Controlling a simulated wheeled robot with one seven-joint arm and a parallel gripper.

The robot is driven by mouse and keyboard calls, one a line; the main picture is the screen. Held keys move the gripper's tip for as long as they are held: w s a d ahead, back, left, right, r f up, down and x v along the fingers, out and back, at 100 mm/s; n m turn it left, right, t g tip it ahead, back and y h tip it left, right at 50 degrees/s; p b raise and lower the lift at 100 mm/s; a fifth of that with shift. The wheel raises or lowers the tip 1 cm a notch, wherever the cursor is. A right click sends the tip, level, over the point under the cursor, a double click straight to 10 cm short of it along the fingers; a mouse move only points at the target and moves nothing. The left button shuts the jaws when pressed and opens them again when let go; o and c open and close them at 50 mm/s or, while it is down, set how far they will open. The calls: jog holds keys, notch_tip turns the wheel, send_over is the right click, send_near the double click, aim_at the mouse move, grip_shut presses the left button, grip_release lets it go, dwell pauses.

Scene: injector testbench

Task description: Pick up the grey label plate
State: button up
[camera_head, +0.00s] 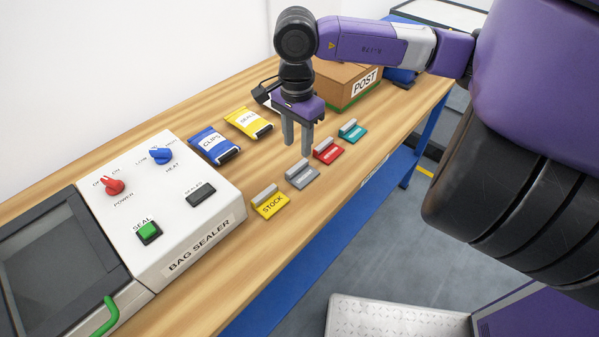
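The grey label plate (302,177) lies on the wooden table near its front edge. It is between the yellow STOCK plate (270,206) on its left and the red plate (329,154) on its right, apart from both. A lighter raised grip stands along its back edge. My gripper (299,146) points down above and behind the grey plate. Its two grey fingers are apart with nothing visible between them. The fingertips appear close to the grey plate, but their exact height above the table is hard to tell.
A teal plate (352,131) lies beyond the red one. A blue CLIPS bag (214,145) and a yellow bag (248,122) lie behind the plates. The white bag sealer (178,191) takes up the left. A cardboard POST box (345,83) stands behind my gripper.

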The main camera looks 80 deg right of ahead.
aim_at(299, 164)
jog(key=shift+s+f+p, duration=0.15)
jog(key=shift+f+p, duration=0.25)
jog(key=shift+f, duration=1.25)
jog(key=shift+s+f+p, duration=0.1)
jog(key=shift+f+p, duration=0.25)
jog(key=shift+f, duration=1.3)
grip_shut()
